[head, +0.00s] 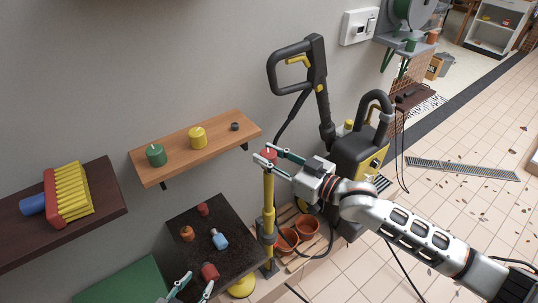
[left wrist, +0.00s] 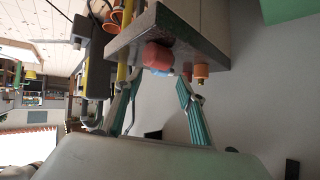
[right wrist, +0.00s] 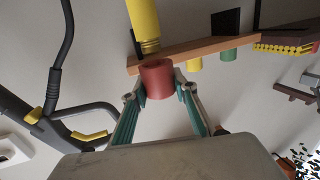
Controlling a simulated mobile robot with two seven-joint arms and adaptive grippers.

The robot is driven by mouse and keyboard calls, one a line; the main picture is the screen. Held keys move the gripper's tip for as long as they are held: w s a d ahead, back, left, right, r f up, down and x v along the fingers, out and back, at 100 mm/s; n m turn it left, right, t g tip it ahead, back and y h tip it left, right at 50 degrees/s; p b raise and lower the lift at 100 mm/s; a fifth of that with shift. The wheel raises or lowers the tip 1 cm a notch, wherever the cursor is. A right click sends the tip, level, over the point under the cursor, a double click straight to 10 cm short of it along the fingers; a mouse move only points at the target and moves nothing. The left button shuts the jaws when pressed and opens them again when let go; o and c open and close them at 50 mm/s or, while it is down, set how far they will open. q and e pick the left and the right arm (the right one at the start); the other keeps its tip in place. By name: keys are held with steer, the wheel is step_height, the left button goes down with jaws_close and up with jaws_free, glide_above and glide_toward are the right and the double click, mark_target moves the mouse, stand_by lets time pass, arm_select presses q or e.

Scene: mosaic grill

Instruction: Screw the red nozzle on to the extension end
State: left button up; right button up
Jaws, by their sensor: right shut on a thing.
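The red nozzle (head: 270,153) is between the fingertips of my right gripper (head: 268,157), which is shut on it. In the right wrist view the red nozzle (right wrist: 157,80) sits directly in line with the threaded end of the yellow extension (right wrist: 144,25). They look touching or very close; I cannot tell whether the threads are engaged. In the head view the yellow extension (head: 268,205) stands upright below the nozzle. My left gripper (left wrist: 157,92) is open and empty, low by the dark table, with a red piece (left wrist: 157,57) beyond its fingertips.
The dark table (head: 238,255) holds small red, orange and blue pieces. A wooden shelf (head: 172,147) carries a green piece (head: 156,155), a yellow piece (head: 197,138) and a dark ring (head: 235,126). A pressure washer (head: 350,152) and terracotta pots (head: 307,226) stand near the extension.

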arm_select(q)
steer(key=shift+r, duration=0.25)
